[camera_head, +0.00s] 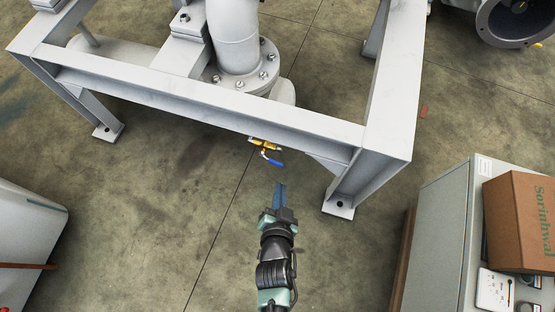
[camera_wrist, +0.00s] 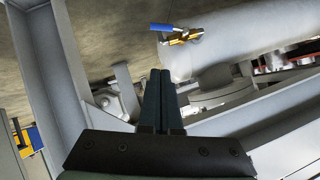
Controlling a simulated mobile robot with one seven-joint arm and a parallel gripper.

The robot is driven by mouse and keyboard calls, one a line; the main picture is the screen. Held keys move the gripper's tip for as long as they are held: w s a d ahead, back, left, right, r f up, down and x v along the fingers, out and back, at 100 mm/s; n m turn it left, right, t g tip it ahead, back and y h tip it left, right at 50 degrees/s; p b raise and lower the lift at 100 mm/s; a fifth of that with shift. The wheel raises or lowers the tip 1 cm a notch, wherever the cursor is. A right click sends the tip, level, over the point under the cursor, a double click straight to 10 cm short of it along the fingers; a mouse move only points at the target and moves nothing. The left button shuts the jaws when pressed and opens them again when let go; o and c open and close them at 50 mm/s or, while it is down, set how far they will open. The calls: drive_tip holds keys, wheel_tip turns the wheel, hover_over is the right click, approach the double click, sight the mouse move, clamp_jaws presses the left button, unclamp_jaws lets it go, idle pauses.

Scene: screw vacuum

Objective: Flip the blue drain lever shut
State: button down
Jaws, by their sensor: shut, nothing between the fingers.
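The blue drain lever (camera_head: 272,160) sits on a brass valve (camera_head: 264,144) just below the front beam of the grey frame. In the wrist view the blue lever (camera_wrist: 161,27) sticks out to the left of the brass valve (camera_wrist: 185,37), which is mounted on a pale grey cylinder. My gripper (camera_head: 281,187) is below the lever in the head view, pointing up toward it, with a visible gap between. In the wrist view my gripper's fingertips (camera_wrist: 160,73) are together and empty, below the lever and not touching it.
The grey steel frame (camera_head: 200,102) spans above my gripper, with a leg (camera_head: 365,180) to the right. A grey cabinet (camera_head: 440,230) with a cardboard box (camera_head: 520,220) stands at the right. A light grey unit (camera_head: 28,232) is at the left. The floor around my arm is clear.

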drive_tip(key=b, duration=0.6)
hover_over(281, 167)
drive_tip(key=s, duration=0.2)
wheel_tip(281, 167, down, 6)
drive_tip(key=shift+w+a+f+b, duration=0.1)
drive_tip(key=shift+a+f+b, duration=0.2)
drive_tip(key=shift+f+b, duration=0.5)
drive_tip(key=shift+w+a+f+b, duration=0.1)
drive_tip(key=shift+a+f+b, duration=0.2)
drive_tip(key=shift+f+b, duration=0.45)
drive_tip(key=shift+r, duration=0.2)
